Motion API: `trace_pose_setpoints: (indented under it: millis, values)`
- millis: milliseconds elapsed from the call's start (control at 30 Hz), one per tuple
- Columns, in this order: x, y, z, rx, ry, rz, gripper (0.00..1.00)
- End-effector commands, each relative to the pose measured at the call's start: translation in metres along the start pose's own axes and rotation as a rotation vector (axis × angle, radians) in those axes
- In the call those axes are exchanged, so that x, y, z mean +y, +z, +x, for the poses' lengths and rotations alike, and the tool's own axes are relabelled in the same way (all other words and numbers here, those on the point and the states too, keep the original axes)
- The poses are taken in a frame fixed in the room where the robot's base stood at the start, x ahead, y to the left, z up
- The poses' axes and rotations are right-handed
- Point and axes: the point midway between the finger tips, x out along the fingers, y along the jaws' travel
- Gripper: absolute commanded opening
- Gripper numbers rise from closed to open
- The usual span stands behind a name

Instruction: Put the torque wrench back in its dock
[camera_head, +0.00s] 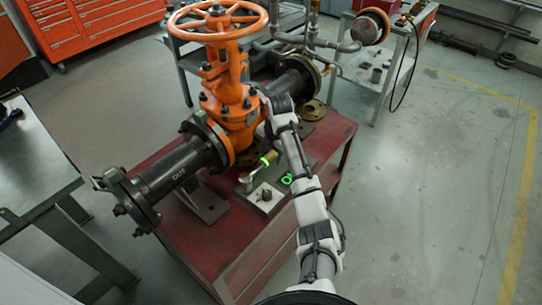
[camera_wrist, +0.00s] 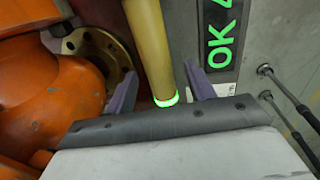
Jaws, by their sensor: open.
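The torque wrench (camera_wrist: 150,45) shows in the wrist view as a yellow handle with a glowing green ring. It runs between the two purple fingers of my gripper (camera_wrist: 160,72), which are open, with a visible gap at the right finger. In the head view the wrench (camera_head: 257,168) is small, with its yellow handle tilted up to the right and its metal head at lower left. My gripper is mostly hidden there by my arm. A light plate with a small dark fitting (camera_head: 265,197) lies beside the wrench head; I cannot tell whether it is the dock.
The orange gate valve (camera_head: 228,95) and its black pipe (camera_head: 180,170) stand close at left on a red table (camera_head: 250,255). A dark panel with green "OK" text (camera_wrist: 218,40) is right of the handle. Floor at right is clear.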

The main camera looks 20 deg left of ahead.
Motion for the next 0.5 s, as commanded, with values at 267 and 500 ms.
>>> trace_pose_setpoints:
  millis: [267, 500]
  values:
    - [0.0, 0.001, -0.063, -0.006, 0.005, -0.002, 0.54]
    - [0.0, 0.002, -0.111, -0.006, 0.002, 0.0, 0.54]
